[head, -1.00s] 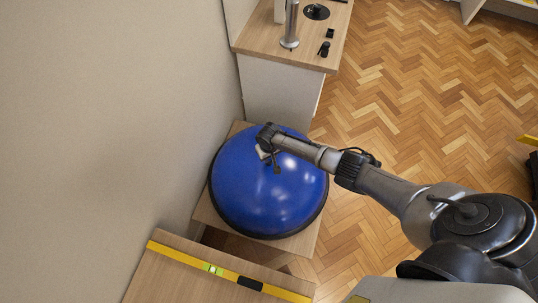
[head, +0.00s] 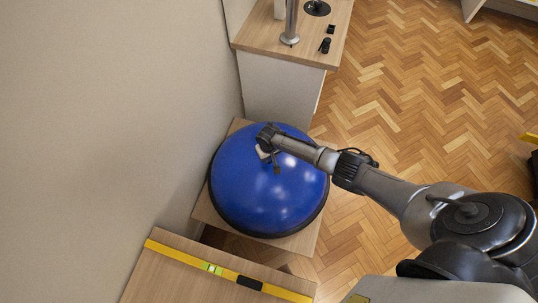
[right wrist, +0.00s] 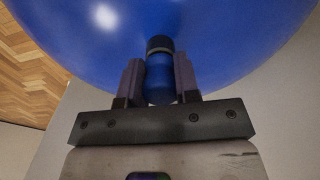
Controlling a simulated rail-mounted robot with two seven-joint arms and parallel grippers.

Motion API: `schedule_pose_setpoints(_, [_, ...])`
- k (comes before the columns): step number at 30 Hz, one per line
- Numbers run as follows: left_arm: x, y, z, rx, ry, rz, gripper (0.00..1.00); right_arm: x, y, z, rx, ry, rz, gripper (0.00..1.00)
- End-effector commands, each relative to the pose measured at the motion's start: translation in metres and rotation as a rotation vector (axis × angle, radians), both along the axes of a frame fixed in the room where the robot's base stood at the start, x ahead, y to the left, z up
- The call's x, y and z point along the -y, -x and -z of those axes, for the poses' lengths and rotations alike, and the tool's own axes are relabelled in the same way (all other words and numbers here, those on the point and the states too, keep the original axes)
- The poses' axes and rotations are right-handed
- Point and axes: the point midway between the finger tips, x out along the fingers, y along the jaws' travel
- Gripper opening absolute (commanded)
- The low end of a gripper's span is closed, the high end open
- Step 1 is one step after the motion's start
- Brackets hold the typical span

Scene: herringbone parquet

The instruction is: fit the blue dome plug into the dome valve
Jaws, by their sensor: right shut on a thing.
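The big blue dome (head: 262,190) sits on a small wooden-topped stand. It also fills the top of the right wrist view (right wrist: 235,35). My right gripper (head: 268,152) is over the upper part of the dome, close to its surface. In the right wrist view its two fingers (right wrist: 158,80) are shut on the blue plug (right wrist: 159,82), which has a dark band (right wrist: 159,44) at its far end. The plug points toward the dome; I cannot tell whether its tip touches it. The valve opening is not visible. My left gripper is out of view.
The stand's wooden top (head: 302,242) shows around the dome. A yellow spirit level (head: 230,272) lies on a wooden surface in front. A counter (head: 310,50) behind holds a metal post (head: 291,22) and small black items. The wall is at left; open parquet (head: 420,100) at right.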

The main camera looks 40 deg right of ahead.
Motion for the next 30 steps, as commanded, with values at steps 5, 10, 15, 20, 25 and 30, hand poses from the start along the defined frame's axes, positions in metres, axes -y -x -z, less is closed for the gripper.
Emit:
schedule_pose_setpoints(5, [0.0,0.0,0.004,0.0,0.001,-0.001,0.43,0.0,0.0,0.005,0.001,0.0,0.0,0.06])
schedule_pose_setpoints(10, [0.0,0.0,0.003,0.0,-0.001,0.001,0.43,0.0,0.0,0.004,0.001,0.0,0.0,0.46])
schedule_pose_setpoints(15, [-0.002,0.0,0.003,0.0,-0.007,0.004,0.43,0.0,0.0,0.004,0.001,0.0,0.0,0.59])
schedule_pose_setpoints(20, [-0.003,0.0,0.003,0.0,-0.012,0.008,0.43,0.0,0.0,0.004,0.0,0.0,0.0,0.59])
schedule_pose_setpoints(25, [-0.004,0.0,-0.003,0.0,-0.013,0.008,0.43,0.0,0.0,-0.006,0.002,0.0,-0.001,0.59])
schedule_pose_setpoints(30, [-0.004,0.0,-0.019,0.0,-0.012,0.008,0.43,0.0,0.0,-0.035,0.003,0.0,-0.002,0.59])
